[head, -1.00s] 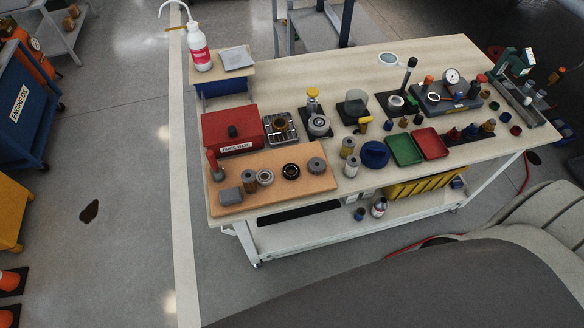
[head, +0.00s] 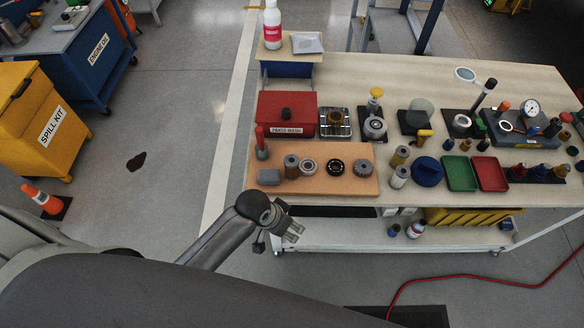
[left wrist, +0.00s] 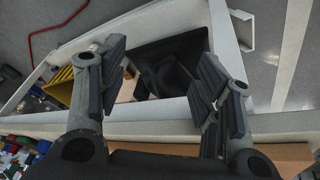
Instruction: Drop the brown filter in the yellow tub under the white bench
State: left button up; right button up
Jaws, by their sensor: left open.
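The white bench (head: 345,82) stands at the middle and right of the head view. The yellow tub (head: 470,216) is on its lower shelf, partly hidden by the bench top; it also shows at the left of the left wrist view (left wrist: 58,88). I cannot tell which is the brown filter. My left gripper (head: 294,231) is open and empty, by the bench's front left edge. My right gripper is out of view.
The orange mat (head: 322,187) holds several round parts. A red box (head: 287,114), a blue lidded pot (head: 427,172), and green (head: 460,174) and red trays (head: 491,174) crowd the top. A dark object (left wrist: 165,65) shows between my fingers. A red hose (head: 460,281) crosses the floor.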

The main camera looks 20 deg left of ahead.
pick_arm(q)
notch_tip(320, 180, up, 6)
jog(key=w+d+m, duration=0.1)
jog(key=d, duration=0.2)
notch_tip(320, 180, up, 13)
jog(key=m+g+y, duration=0.2)
jog(key=m+g, duration=0.1)
jog(key=m, duration=0.1)
send_over(292, 160)
jog(key=shift+d+r+b, duration=0.2)
jog(key=shift+d+b, duration=0.1)
jog(key=shift+b, duration=0.1)
jog(key=shift+w+a+r, duration=0.15)
jog(key=shift+a, duration=0.1)
jog(key=shift+f, duration=0.35)
notch_tip(292, 160, down, 4)
jog(key=shift+f, duration=0.2)
jog(key=f, duration=0.1)
jog(key=f+p, duration=0.1)
jog(key=f, duration=0.3)
jog(key=shift+s+a+p, duration=0.1)
jog(key=shift+s+p, duration=0.15)
jog(key=shift+p, duration=0.05)
jog(key=shift+f, duration=0.25)
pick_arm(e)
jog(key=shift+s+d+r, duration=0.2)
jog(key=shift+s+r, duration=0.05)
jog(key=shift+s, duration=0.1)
pick_arm(q)
jog(key=shift+c, duration=0.3)
